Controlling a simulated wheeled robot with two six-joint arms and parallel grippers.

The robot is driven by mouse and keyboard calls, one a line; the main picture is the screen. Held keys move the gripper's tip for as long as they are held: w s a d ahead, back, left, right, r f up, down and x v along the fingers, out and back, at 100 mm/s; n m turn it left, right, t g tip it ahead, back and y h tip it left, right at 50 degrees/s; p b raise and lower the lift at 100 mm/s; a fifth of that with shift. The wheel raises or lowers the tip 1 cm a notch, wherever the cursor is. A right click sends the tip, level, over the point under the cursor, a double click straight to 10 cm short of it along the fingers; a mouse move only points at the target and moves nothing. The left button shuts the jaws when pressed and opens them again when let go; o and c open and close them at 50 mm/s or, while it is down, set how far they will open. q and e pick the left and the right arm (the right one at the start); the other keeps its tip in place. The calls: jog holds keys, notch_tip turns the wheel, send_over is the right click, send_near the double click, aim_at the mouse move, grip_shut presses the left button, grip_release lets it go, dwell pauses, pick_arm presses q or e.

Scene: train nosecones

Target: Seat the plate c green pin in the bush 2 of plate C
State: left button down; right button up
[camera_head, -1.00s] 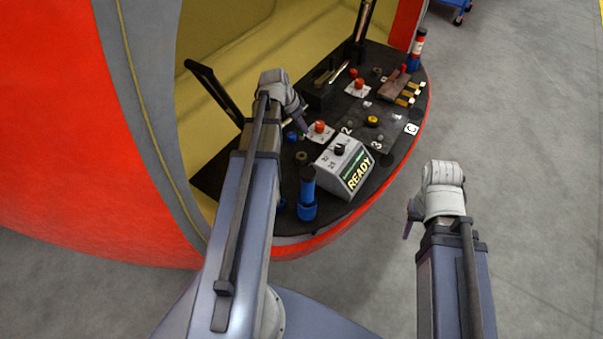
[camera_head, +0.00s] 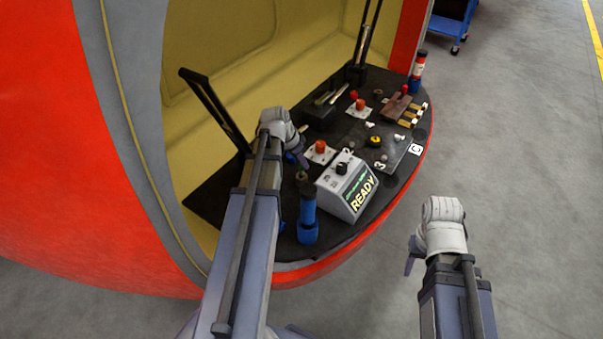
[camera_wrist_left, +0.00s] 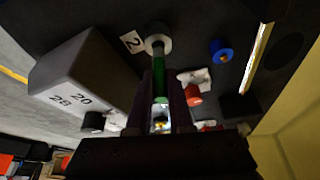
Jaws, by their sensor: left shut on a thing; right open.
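My left gripper (camera_head: 302,160) is over the left part of the dark deck, beside a white plate with a red knob (camera_head: 320,147). In the left wrist view its fingers (camera_wrist_left: 167,90) are shut on the green pin (camera_wrist_left: 160,82). The pin's far end overlaps a pale round bush (camera_wrist_left: 158,38) next to the label 2 (camera_wrist_left: 131,41). I cannot tell whether the tip is in the bush or only in front of it. Plate C (camera_head: 398,153) lies at the deck's right, with its C label by the edge. My right gripper (camera_head: 410,264) is open and empty, off the deck.
A grey READY box (camera_head: 347,187) and a blue torch (camera_head: 308,217) stand near the front edge, close to my left arm. A black handle (camera_head: 215,110) rises at the left. A red and blue bottle (camera_head: 417,72) stands at the back right. Open floor lies to the right.

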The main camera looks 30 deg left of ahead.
aim_at(301, 174)
pick_arm(q)
jog(key=shift+f+b, duration=1.95)
jog(key=shift+r, duration=0.1)
jog(key=shift+f, duration=0.3)
jog(key=c, duration=0.9)
grip_release()
jog(key=shift+s, duration=0.15)
jog(key=shift+o, duration=0.4)
jog(key=shift+r+p, duration=0.4)
jog(key=shift+r, duration=0.1)
jog(key=p+v, duration=1)
jog(key=v, duration=0.1)
jog(key=shift+r+p, duration=0.3)
jog(key=shift+r, duration=0.05)
